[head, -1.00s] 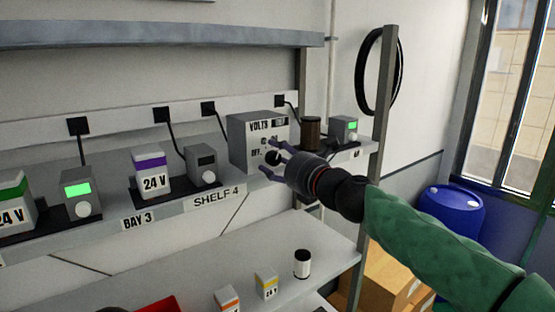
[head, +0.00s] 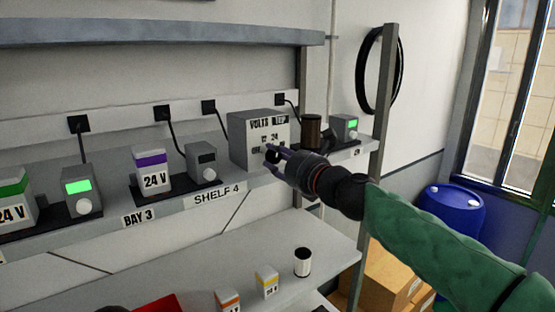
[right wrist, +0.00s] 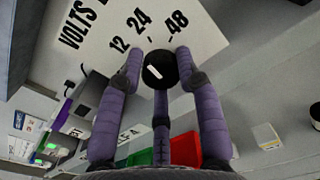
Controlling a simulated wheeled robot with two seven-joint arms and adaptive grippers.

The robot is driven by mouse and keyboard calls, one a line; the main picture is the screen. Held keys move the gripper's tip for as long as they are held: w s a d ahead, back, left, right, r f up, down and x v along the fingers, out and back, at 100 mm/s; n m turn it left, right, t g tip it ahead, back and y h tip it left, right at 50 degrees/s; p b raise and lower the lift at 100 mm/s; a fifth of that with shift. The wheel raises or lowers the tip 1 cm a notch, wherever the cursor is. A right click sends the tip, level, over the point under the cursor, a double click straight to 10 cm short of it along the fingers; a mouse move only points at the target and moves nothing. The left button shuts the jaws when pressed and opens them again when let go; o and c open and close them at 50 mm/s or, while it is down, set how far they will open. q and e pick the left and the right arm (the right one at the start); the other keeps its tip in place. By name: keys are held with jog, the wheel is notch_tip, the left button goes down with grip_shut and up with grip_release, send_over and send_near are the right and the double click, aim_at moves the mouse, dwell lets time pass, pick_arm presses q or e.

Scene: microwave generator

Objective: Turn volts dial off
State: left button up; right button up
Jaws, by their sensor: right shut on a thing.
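The volts dial (right wrist: 161,68) is a round black knob with a short white mark. It sits on the front of a grey box (head: 250,128) lettered VOLTS, with 12, 24 and 48 around it in the right wrist view. The box stands on the shelf and also shows in the right wrist view (right wrist: 195,30). My right gripper (head: 270,155) has its purple fingers closed around the dial; they flank it in the right wrist view (right wrist: 159,62). In the head view the fingers partly cover the dial and the OFF lettering.
Left of the box are a grey charger (head: 201,160) and a purple-topped 24 V battery (head: 152,172). Right of it are a brown spool (head: 311,131) and a charger with a green screen (head: 345,128). A post (head: 383,100) stands at the shelf's right end.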

jog(key=n, duration=0.3)
jog(key=shift+d+r+n+b, duration=0.1)
jog(key=shift+r+n+b, duration=0.2)
jog(key=shift+n, duration=0.1)
jog(key=n, duration=0.3)
jog(key=shift+s+n+b, duration=0.1)
jog(key=shift+n+b, duration=0.2)
jog(key=shift+b, duration=0.1)
jog(key=n+b, duration=0.1)
jog(key=n, duration=0.3)
jog(key=shift+n+b, duration=0.6)
jog(key=shift+n, duration=1.4)
jog(key=o, duration=0.9)
jog(key=shift+o, duration=1.2)
jog(key=shift+a+f, duration=0.15)
jog(key=shift+a, duration=0.05)
